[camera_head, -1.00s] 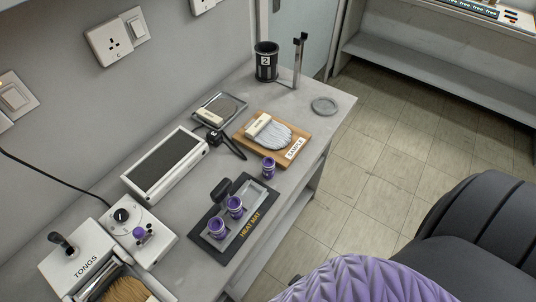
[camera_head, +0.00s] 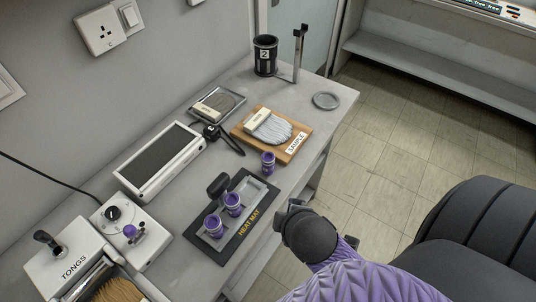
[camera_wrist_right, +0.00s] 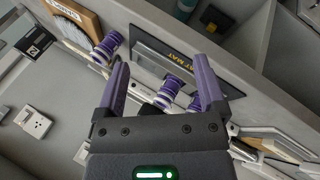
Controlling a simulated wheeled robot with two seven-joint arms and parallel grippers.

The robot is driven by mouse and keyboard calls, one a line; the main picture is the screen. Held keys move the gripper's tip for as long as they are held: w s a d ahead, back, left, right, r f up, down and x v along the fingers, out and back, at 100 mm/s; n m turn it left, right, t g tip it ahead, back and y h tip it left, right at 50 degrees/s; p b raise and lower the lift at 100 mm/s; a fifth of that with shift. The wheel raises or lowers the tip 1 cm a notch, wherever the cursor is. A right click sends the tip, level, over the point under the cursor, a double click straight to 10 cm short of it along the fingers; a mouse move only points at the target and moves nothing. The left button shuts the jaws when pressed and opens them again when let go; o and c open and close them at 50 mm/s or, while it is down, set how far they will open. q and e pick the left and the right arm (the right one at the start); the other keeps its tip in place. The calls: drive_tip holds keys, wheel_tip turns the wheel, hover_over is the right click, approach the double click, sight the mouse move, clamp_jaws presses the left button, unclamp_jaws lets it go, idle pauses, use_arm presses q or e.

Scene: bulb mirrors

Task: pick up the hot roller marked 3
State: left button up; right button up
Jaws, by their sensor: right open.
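Two, a front roller (camera_head: 214,226) and a rear roller (camera_head: 233,204), stand on the dark heat mat (camera_head: 229,253). A third roller (camera_head: 268,163) stands at the mat's far end. No number is legible on any of them. In the right wrist view my right gripper (camera_wrist_right: 164,72) is open and empty. One roller (camera_wrist_right: 107,46) is beyond its left finger; another roller (camera_wrist_right: 168,92) appears between the fingers, and a third (camera_wrist_right: 195,103) is partly hidden by the right finger. My left gripper is out of view.
A white-framed dark plate (camera_head: 160,160), a dial box (camera_head: 131,235) and a tongs box (camera_head: 75,262) stand left. A black cup (camera_head: 265,55) stands at the back. A dark chair (camera_head: 470,230) is at right.

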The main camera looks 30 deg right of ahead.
sight(269, 159)
drive_tip(key=w+d+n+t, duration=0.1)
drive_tip(key=w+n+t, duration=0.1)
drive_tip(key=n, duration=0.5)
drive_tip(key=w+d+n+t+h, duration=0.1)
drive_tip(key=w+n+t, duration=0.1)
drive_tip(key=w+n, duration=0.3)
drive_tip(key=w+d+n+t, duration=0.1)
drive_tip(key=w+n+t, duration=0.2)
drive_tip(key=n, duration=0.7)
drive_tip(key=shift+w+d+n, duration=0.15)
drive_tip(key=shift+d+n, duration=0.05)
drive_tip(key=shift+n, duration=0.4)
drive_tip(key=b+x, duration=0.2)
drive_tip(key=x, duration=0.2)
drive_tip(key=b+x, duration=0.2)
drive_tip(key=x, duration=0.3)
drive_tip(key=shift+d+f, duration=0.1)
drive_tip(key=shift+d, duration=0.15)
drive_tip(key=shift+w+d, duration=0.1)
drive_tip(key=shift+w, duration=0.25)
drive_tip(key=shift+c, duration=0.6)
clamp_jaws()
